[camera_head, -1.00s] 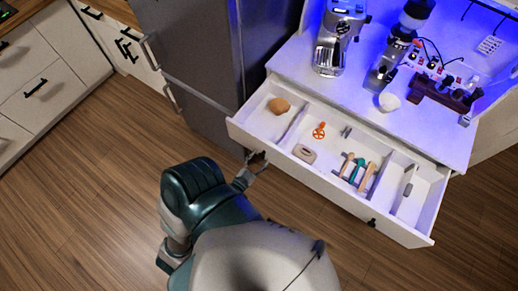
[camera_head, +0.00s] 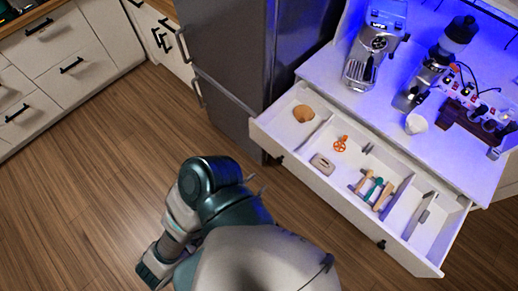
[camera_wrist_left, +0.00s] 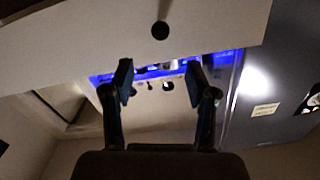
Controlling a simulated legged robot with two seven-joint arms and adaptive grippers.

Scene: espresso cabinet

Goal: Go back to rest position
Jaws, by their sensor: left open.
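My left gripper (camera_head: 257,186) is mostly hidden behind my own arm in the head view; only its tips show, apart from the drawer front. In the left wrist view its two fingers (camera_wrist_left: 160,82) are spread with nothing between them. The white drawer (camera_head: 328,190) of the espresso cabinet is pulled open. It holds a brown round item (camera_head: 303,113), an orange tool (camera_head: 341,144), a beige block (camera_head: 322,164) and several handled tools (camera_head: 373,187). My right gripper is out of view.
An espresso machine (camera_head: 375,45), a grinder (camera_head: 430,70) and a white cup (camera_head: 416,123) stand on the blue-lit counter (camera_head: 385,108). A dark fridge (camera_head: 228,60) is left of the drawer. Wooden floor (camera_head: 90,180) lies clear on the left.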

